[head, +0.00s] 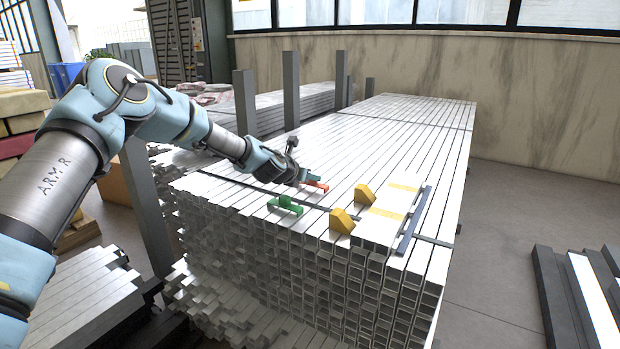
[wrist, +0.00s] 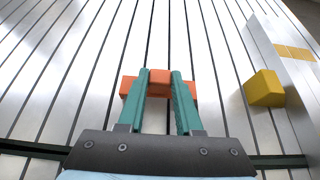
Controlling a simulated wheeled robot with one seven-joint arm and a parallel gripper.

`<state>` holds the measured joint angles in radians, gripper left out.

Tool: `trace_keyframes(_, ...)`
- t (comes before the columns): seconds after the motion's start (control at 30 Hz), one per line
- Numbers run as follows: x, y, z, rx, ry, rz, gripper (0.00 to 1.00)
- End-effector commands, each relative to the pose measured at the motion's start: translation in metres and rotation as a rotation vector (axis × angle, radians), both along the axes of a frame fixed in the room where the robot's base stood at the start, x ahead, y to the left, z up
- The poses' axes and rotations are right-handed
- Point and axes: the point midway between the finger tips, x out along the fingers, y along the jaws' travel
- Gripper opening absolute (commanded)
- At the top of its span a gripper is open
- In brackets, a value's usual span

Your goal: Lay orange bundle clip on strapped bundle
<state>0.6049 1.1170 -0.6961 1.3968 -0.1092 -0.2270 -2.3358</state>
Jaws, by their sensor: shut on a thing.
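My gripper (head: 309,178) is shut on the orange bundle clip (head: 318,186). In the wrist view, the teal fingers (wrist: 159,84) pinch the clip (wrist: 158,78) at its raised middle, and its ends stick out either side. The clip is over the flat top of the large stack of metal tubes (head: 300,150); I cannot tell whether it touches. A pale bundle with yellow straps (head: 388,217) lies on the stack, right of my gripper. It also shows at the wrist view's right edge (wrist: 291,66).
Two yellow wedges (head: 364,194) (head: 342,221) stand left of the pale bundle. A green clip (head: 286,205) sits on the stack, nearer than my gripper. A blue-grey bar (head: 414,220) lies along the bundle's right side. Dark upright posts (head: 245,102) stand on the stack's left.

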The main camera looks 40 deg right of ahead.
Motion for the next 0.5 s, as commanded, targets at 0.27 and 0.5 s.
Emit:
trace_keyframes(0.27,0.0001,0.0002,-0.0022,0.001,0.0,0.0,0.57)
trace_keyframes(0.5,0.0001,0.0001,-0.0021,0.001,0.0,0.0,0.64)
